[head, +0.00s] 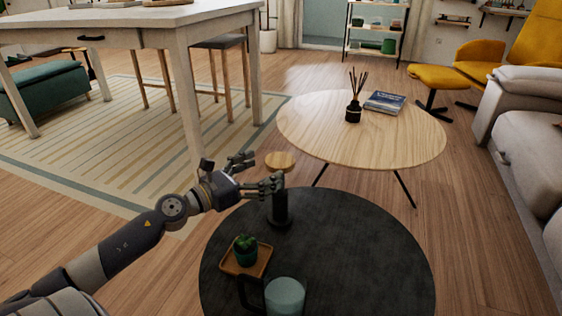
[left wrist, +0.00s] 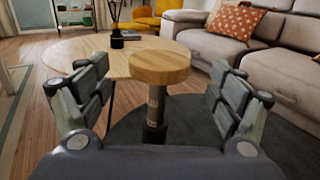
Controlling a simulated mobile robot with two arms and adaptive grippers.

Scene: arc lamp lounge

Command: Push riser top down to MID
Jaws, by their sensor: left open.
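The riser has a round light-wood top (head: 280,160) on a dark post, with its black lower part (head: 281,209) standing on the dark round table (head: 345,250). In the left wrist view the wooden top (left wrist: 159,67) sits raised above the post (left wrist: 156,108), which carries small pale marks too small to read. My left gripper (head: 264,172) is open, its fingers spread to either side of the riser. In the head view the fingers hide part of the post. I cannot tell whether they touch it. My right gripper is not in view.
A small succulent (head: 245,250) on a wooden tray (head: 232,268) and a teal mug (head: 285,296) stand near the riser. A larger wooden table (head: 320,135) behind bears a reed diffuser (head: 353,108) and books (head: 385,102). The dark table's right side is clear.

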